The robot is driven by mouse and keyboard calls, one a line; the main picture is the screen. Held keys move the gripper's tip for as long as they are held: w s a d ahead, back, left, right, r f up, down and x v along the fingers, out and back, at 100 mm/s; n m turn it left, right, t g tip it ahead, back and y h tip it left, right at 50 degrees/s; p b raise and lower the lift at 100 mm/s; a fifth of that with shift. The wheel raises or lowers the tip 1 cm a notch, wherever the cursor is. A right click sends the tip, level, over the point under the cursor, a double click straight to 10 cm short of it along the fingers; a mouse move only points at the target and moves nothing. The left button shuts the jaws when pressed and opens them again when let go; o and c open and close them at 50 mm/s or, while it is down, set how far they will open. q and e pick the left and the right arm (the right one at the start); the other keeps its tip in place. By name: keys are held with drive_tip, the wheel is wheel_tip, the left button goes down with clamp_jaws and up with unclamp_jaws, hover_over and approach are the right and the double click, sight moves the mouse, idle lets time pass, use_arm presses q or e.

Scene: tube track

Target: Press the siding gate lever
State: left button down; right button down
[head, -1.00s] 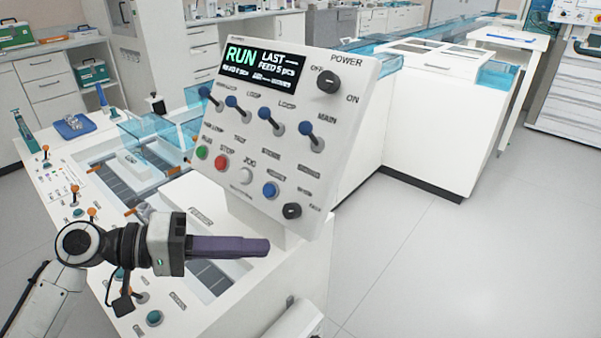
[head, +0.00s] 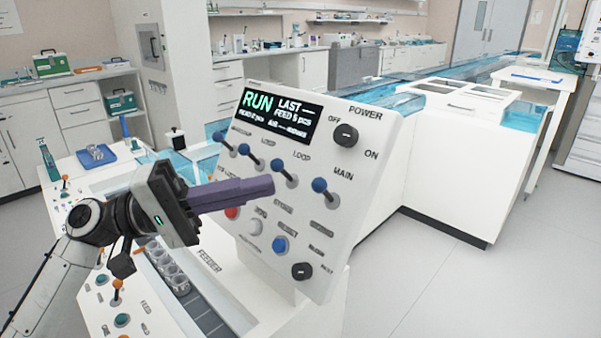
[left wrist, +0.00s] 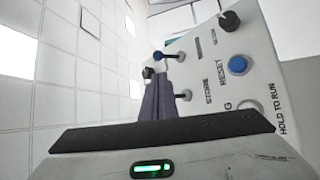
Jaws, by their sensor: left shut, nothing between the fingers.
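The tilted white control panel (head: 360,190) carries a row of blue-knobbed levers. The third lever (head: 278,153) and the rightmost lever (head: 320,185), under the word MAIN, show clearly. The small labels below are too blurred to tell which is the siding gate lever. My left gripper (head: 268,186) is shut and empty, its purple fingers pointing right across the panel face, tips just below the third lever. In the left wrist view the fingers (left wrist: 160,98) reach toward a blue-knobbed lever (left wrist: 159,56); I cannot tell whether they touch. My right gripper is out of view.
The blue reset button (head: 280,244) and black knob (head: 302,271) sit low on the panel. The red button (head: 232,212) is partly hidden by my gripper. Several clear cups (head: 170,270) stand in the feeder below. Open floor (head: 430,270) lies to the right.

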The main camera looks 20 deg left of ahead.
sight(325, 192)
use_arm(q)
drive_tip(key=p+x, duration=0.1)
drive_tip(key=x, duration=0.6)
drive_tip(key=shift+w+d+p, duration=0.1)
drive_tip(key=shift+p, duration=0.2)
